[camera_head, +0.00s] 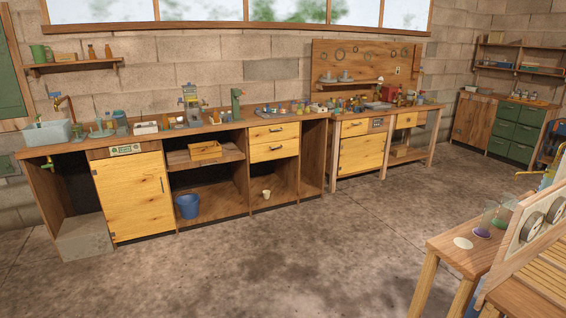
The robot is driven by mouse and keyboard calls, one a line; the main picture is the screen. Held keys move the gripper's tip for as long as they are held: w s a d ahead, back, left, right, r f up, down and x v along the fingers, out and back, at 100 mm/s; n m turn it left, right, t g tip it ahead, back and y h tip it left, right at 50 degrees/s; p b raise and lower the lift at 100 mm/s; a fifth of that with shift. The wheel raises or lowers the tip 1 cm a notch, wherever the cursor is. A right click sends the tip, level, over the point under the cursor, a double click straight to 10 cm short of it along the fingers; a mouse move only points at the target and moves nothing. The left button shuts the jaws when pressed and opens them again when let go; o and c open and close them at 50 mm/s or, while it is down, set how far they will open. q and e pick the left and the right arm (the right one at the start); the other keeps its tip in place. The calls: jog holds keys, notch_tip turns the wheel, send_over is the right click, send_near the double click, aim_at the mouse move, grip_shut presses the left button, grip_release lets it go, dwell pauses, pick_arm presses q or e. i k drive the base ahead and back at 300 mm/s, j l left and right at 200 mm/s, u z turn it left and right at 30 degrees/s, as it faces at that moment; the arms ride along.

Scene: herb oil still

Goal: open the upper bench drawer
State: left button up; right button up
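The long wooden bench (225,126) stands against the far block wall. In its right part are two light wood drawers with dark handles, one above the other. The upper drawer (262,135) is shut, flush below the worktop. The lower drawer (272,151) directly under it is also shut. An open compartment with a small cream cup (266,194) lies below them. A second bench to the right also has light wood drawer fronts (354,128). Neither of my grippers is in view. The bench is some distance away across the floor.
The grey-brown floor (240,260) in front of the bench is clear. A wooden table (456,250) with glass vessels and a gauge panel (537,224) stands at the near right. A blue bucket (187,206) sits inside the bench. Bottles and tools crowd the worktop.

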aim_at(289, 130)
jog(key=i, duration=2.65)
